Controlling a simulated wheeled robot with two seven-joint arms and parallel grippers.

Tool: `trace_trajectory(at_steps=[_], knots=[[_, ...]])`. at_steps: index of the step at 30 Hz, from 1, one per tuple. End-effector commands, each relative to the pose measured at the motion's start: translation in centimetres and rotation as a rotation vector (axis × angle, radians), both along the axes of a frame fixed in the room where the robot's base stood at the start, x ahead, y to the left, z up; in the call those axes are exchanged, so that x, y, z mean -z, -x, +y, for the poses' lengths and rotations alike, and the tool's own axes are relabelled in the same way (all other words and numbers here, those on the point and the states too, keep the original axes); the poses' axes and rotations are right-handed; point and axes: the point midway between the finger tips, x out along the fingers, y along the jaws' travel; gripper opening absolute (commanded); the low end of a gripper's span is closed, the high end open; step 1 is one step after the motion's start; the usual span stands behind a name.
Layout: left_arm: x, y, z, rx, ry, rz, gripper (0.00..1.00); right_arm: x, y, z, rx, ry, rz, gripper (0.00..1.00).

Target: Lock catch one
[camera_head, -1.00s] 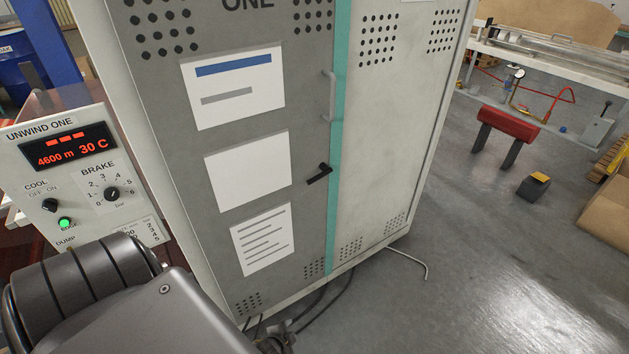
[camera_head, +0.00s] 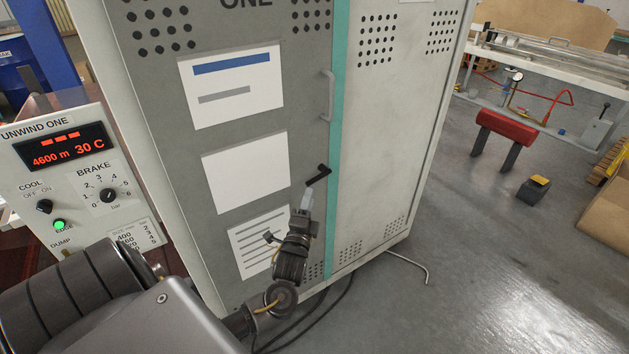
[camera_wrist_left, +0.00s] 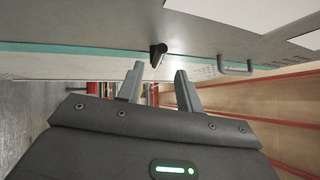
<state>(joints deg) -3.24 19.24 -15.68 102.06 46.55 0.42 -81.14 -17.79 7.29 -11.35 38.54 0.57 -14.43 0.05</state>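The catch (camera_head: 318,175) is a small black lever on the right edge of the grey door (camera_head: 225,140) of the tall cabinet marked ONE. It slants up to the right in the head view. My left gripper (camera_head: 308,192) is just below and left of it. In the left wrist view the catch (camera_wrist_left: 157,53) stands ahead of the gap between my left gripper's two fingers (camera_wrist_left: 158,76). These fingers are apart, with nothing gripped. I cannot tell whether they touch the catch. My right gripper is not in view.
A grey bar handle (camera_head: 328,95) sits above the catch, beside a teal strip (camera_head: 338,120). The control panel UNWIND ONE (camera_head: 75,170) stands at the left. Cables and a bent rod (camera_head: 410,262) lie at the cabinet's foot. The floor to the right is mostly clear.

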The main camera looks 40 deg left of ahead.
Motion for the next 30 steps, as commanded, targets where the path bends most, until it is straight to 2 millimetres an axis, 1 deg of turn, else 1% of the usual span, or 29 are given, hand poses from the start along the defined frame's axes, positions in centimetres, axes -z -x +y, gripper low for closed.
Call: trace_trajectory(at_steps=[1,6,12,17,25,30], knots=[[-0.4,-1.0,0.5,-0.001,-0.002,-0.001,0.36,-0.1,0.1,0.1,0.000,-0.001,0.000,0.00],[-1.2,-3.7,1.9,-0.001,-0.002,-0.001,0.36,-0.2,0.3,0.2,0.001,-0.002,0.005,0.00],[-1.8,-5.9,3.1,0.000,0.000,0.000,0.36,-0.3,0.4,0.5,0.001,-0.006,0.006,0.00],[-2.0,-6.6,3.5,-0.001,0.000,0.001,0.36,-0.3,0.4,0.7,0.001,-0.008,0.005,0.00],[-2.0,-6.7,3.5,0.000,0.001,0.002,0.36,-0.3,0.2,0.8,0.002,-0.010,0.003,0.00],[-2.0,-6.7,3.4,0.000,0.002,0.001,0.14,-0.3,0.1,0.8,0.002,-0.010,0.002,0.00]])
